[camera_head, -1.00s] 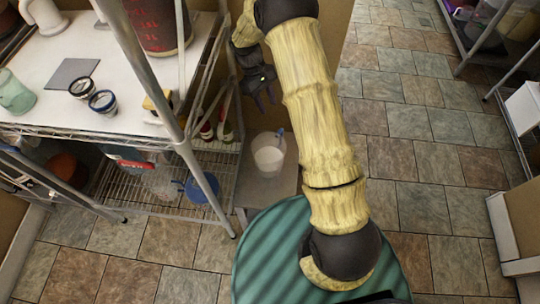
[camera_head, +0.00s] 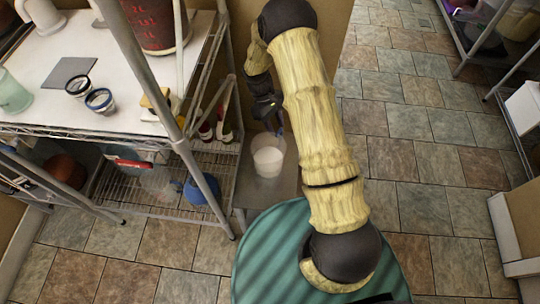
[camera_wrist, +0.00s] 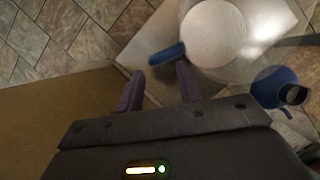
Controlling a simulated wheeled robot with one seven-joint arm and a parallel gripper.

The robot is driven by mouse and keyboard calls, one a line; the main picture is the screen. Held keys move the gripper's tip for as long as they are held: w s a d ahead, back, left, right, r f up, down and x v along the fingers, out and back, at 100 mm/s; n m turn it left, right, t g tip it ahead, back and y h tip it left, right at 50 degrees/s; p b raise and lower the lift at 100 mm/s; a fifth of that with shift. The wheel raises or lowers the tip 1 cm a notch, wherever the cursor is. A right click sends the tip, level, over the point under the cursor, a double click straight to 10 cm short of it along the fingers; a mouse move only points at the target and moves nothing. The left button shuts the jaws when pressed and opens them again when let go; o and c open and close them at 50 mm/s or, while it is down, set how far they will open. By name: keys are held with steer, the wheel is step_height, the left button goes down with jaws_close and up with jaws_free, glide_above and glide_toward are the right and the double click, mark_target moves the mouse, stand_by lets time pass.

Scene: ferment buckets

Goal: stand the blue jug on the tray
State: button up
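The blue jug (camera_head: 267,162) is a pale, see-through vessel with a blue handle, standing upright on a low grey stand. In the wrist view the jug (camera_wrist: 213,32) is at the top, its blue handle (camera_wrist: 167,55) pointing toward my fingers. My gripper (camera_wrist: 159,75) is open and empty; its fingertips are just short of the handle, which lines up with the gap. In the head view my gripper (camera_head: 274,124) is above and beside the handle, on the wall side. A flat grey square (camera_head: 71,72), apparently the tray, lies bare on the white shelf top.
Two small cups (camera_head: 99,99) and a green jar (camera_head: 13,92) stand near the tray. A metal rack post (camera_head: 165,100) rises between the shelf top and my arm. A round blue item (camera_head: 201,191) sits on the lower rack. Tiled floor is open at right.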

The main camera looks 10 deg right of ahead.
mark_target(271, 152)
steer(key=x, duration=0.4)
steer(key=shift+s+d+f+b, duration=0.1)
steer(key=shift+d+f+b, duration=0.15)
steer(key=shift+f+b, duration=0.1)
steer(key=shift+c, duration=0.3)
jaws_close()
steer(key=shift+r, duration=0.1)
